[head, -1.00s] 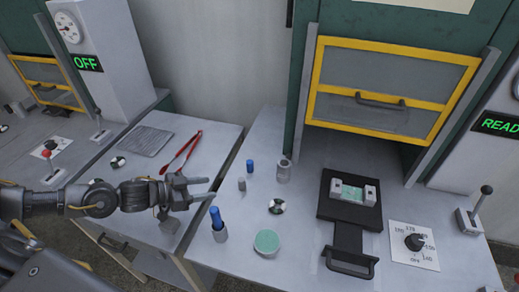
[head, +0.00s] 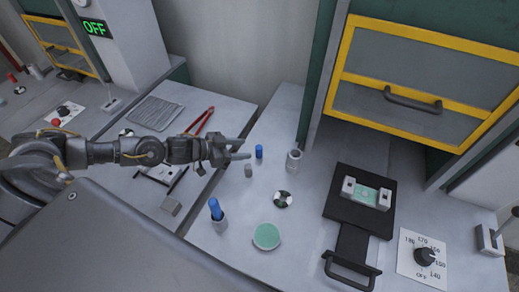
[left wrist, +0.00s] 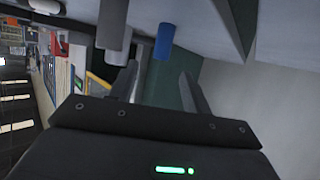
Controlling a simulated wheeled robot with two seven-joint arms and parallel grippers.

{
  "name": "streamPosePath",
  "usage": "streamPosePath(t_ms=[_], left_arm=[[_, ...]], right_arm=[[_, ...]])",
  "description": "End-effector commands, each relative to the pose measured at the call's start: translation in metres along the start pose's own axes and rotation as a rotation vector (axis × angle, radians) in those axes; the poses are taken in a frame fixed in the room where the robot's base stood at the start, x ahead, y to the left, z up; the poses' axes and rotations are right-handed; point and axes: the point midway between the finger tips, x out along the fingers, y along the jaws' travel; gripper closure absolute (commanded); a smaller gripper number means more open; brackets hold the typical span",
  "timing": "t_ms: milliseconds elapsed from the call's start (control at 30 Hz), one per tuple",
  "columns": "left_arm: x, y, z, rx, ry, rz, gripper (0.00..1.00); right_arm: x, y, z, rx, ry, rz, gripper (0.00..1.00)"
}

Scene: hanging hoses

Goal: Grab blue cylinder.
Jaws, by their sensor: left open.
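A small blue cylinder (head: 259,151) stands upright on the right bench near its left side. It also shows in the left wrist view (left wrist: 165,42), ahead of the gap between my fingers. A taller blue piece (head: 215,208) stands in a grey holder (head: 220,224) closer to me. My left gripper (head: 245,147) is open and empty, just left of the small blue cylinder, with its fingers pointing towards it. In the left wrist view the open fingers (left wrist: 160,82) are apart from the cylinder. My right gripper is not in view.
A short grey cylinder (head: 248,170) stands close by the small blue one. A clear jar (head: 293,160), a black-and-white disc (head: 282,199) and a green disc (head: 266,236) are on the same bench. A black press tray (head: 345,210) lies to the right.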

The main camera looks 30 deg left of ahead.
Motion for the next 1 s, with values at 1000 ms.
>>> streamPosePath(t_ms=[1000], left_arm=[[0.058, -0.002, 0.000, 0.000, -0.001, 0.001, 0.66]], right_arm=[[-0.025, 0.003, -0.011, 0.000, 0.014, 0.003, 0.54]])
